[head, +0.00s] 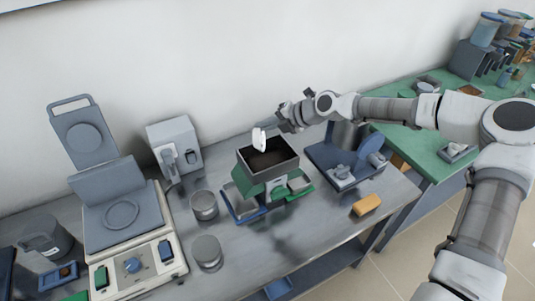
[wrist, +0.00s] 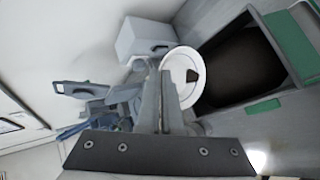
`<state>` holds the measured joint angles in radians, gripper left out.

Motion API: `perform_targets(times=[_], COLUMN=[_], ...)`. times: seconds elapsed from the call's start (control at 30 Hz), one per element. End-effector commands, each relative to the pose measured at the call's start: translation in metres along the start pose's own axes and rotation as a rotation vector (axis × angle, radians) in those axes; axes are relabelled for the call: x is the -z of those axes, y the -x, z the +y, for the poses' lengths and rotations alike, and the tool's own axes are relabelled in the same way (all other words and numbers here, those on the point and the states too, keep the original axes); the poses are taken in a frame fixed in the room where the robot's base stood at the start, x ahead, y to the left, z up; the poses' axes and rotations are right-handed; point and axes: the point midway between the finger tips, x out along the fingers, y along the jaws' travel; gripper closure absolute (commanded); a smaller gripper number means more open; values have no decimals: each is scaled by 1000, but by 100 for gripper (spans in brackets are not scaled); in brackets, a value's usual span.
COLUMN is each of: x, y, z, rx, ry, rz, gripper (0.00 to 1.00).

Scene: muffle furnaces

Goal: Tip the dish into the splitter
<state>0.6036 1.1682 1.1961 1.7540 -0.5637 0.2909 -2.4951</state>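The splitter is a grey open-topped box (head: 284,170) with a dark inside and green and blue parts below, standing on the grey bench. In the wrist view its rim (wrist: 225,115) and dark opening are at the right. The white dish (head: 259,139) is tipped on edge at the splitter's back rim, over the opening. In the wrist view the dish (wrist: 178,66) shows a round white face with a small dark patch. My gripper (head: 276,125) comes in from the right behind the dish. Its fingers (wrist: 166,90) are shut on the dish's edge.
Two grey cylindrical cans (head: 205,205) stand left of the splitter. A blue-grey device (head: 345,166) stands close on its right, with a yellow block (head: 366,205) in front. A furnace-like unit with a raised lid (head: 120,215) is at the left.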

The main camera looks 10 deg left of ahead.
Motion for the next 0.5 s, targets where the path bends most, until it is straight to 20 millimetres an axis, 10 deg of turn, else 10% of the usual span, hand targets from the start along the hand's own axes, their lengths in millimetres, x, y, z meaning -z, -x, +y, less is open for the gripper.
perform_targets(times=[0.5], x=[-26], y=[-6], z=[0], rx=[-33], ry=[-12], rz=[1], gripper=[100])
